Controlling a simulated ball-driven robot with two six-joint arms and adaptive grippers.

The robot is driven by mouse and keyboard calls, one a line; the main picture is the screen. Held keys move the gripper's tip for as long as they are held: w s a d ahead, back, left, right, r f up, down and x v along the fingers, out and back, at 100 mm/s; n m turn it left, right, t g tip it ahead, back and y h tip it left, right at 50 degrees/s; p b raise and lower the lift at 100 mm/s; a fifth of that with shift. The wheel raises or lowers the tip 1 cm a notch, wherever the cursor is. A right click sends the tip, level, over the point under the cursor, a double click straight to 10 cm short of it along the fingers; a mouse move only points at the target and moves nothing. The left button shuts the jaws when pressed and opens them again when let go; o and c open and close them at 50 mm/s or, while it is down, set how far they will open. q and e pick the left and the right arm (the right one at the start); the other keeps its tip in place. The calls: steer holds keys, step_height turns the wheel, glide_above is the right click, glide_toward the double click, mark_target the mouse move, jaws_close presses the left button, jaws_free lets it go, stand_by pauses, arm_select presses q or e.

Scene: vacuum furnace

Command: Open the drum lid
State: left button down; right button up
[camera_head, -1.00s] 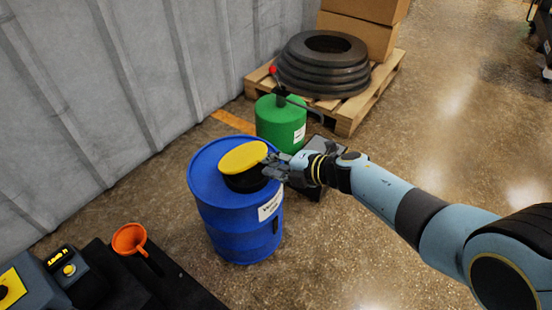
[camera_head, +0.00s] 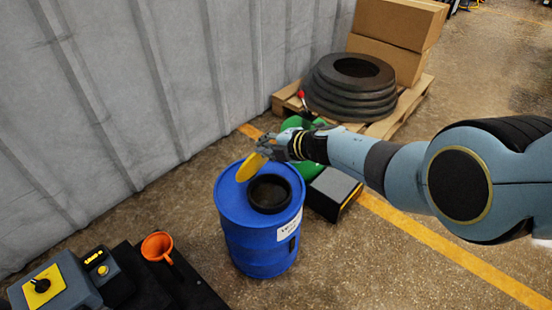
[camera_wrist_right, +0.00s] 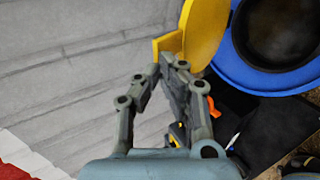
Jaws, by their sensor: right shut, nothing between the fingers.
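The blue drum (camera_head: 262,240) stands upright on the floor, with a white label on its side. Its round black opening (camera_head: 269,193) is uncovered. The yellow lid (camera_head: 251,166) stands tilted up on edge at the opening's far left side. My right gripper (camera_head: 265,150) is at the lid's upper edge, shut with nothing between its fingers. In the right wrist view the fingertips (camera_wrist_right: 160,66) are close beside the tab of the lid (camera_wrist_right: 205,30); I cannot tell whether they touch. The blue drum top (camera_wrist_right: 238,72) shows behind. My left gripper is not in view.
A green canister (camera_head: 309,165), partly hidden by my arm, and a dark box (camera_head: 333,190) stand behind the drum. An orange funnel (camera_head: 157,246) and a control unit (camera_head: 50,285) are at lower left. A pallet with black rings (camera_head: 352,85) is farther back.

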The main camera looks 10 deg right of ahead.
steer(key=o, duration=0.5)
steer(key=shift+s+d+f, duration=0.1)
steer(key=shift+s+f, duration=0.1)
steer(key=shift+f, duration=0.1)
steer(key=shift+s, duration=0.15)
steer(key=v, duration=1.1)
steer(key=shift+s+d+r, duration=0.2)
steer(key=shift+d+r, duration=0.05)
